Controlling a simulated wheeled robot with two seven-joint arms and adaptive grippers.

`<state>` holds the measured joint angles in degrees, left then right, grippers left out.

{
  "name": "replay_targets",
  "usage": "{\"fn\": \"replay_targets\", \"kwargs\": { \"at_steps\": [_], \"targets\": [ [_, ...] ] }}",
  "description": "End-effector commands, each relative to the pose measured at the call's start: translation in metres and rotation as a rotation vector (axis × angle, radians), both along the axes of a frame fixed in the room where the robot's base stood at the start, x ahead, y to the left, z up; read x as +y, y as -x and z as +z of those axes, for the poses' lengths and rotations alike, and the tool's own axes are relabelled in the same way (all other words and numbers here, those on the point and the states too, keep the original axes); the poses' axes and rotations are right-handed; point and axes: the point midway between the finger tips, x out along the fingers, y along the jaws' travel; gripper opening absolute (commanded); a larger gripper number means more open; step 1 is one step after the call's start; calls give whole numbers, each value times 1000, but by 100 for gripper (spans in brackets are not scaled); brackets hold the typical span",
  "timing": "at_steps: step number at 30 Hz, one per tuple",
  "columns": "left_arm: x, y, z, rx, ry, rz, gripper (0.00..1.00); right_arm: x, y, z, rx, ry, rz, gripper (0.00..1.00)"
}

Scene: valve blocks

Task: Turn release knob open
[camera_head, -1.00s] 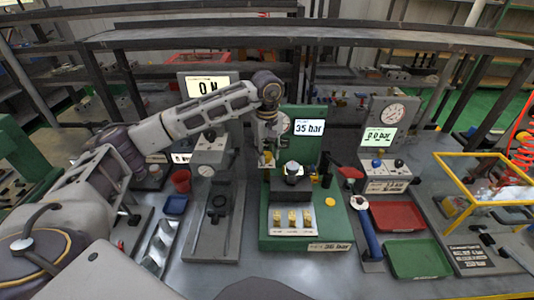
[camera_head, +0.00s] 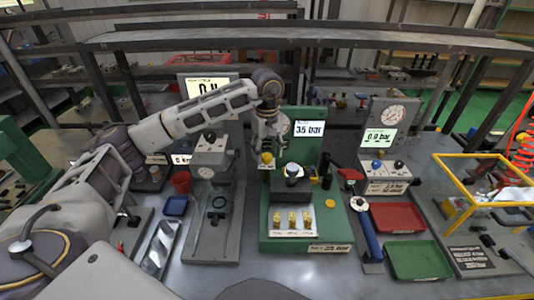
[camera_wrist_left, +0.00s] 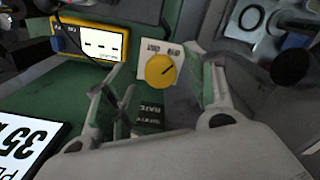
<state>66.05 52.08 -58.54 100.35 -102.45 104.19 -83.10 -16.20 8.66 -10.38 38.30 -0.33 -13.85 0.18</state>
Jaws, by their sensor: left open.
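A round yellow knob with a dark pointer line (camera_wrist_left: 160,70) sits on a small pale label plate in the left wrist view. In the head view the yellow knob (camera_head: 267,158) shows small at the left side of the green test stand (camera_head: 305,243). My left gripper (camera_head: 265,147) is above and around this spot in the head view. In the left wrist view its two fingers stand apart on either side of the knob, and I see no clear contact. The knob's label is too blurred to read. My right gripper is not in view.
A 35 bar display (camera_head: 309,128) stands on the green back panel close to my gripper. A yellow-framed meter (camera_wrist_left: 95,40) is beside the knob in the wrist view. Grey stands, a red tray (camera_head: 398,218) and a green tray (camera_head: 418,259) fill the bench.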

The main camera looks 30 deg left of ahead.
Motion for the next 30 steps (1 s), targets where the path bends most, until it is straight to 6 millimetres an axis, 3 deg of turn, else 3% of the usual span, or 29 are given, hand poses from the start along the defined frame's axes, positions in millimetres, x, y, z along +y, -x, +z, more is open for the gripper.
{"fn": "replay_targets", "kwargs": {
  "at_steps": [21,30],
  "targets": [
    [0,-1,97,-3,1,0,54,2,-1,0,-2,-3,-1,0],
    [0,0,111,-1,1,0,54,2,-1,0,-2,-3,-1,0]
  ]
}}
